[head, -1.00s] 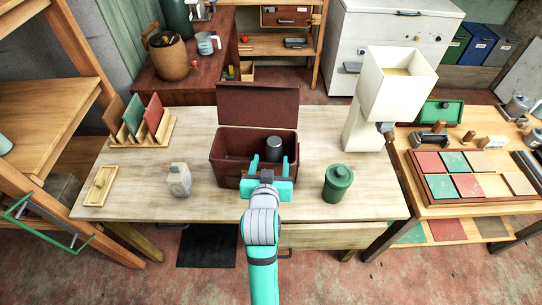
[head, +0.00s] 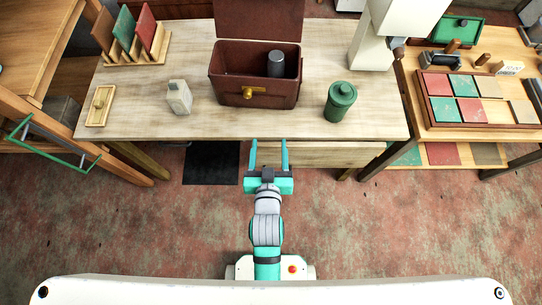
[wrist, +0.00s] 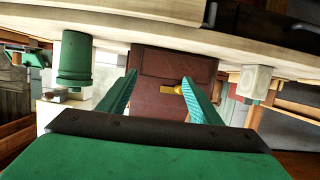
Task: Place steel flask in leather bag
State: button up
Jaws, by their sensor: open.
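The leather bag (head: 232,88) is a dark red-brown box with a brass clasp, standing on the wooden table with its lid up at the back. The grey steel flask (head: 276,63) stands upright inside it, toward the right; its lower part is hidden by the bag's front wall. My gripper (head: 270,148) is open and empty, in front of the table's front edge and clear of the bag. In the wrist view, the bag (wrist: 160,64) shows between and beyond the open fingers (wrist: 158,88); the flask is not visible there.
A wooden rack of panels (head: 137,38) is at the back left. A tall cream-coloured object (head: 372,45) stands at the back right. The floor around my base is clear.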

jog(key=s+r+t, duration=0.1)
jog(key=s+r, duration=0.1)
jog(key=s, duration=1.9)
jog(key=shift+d, duration=0.25)
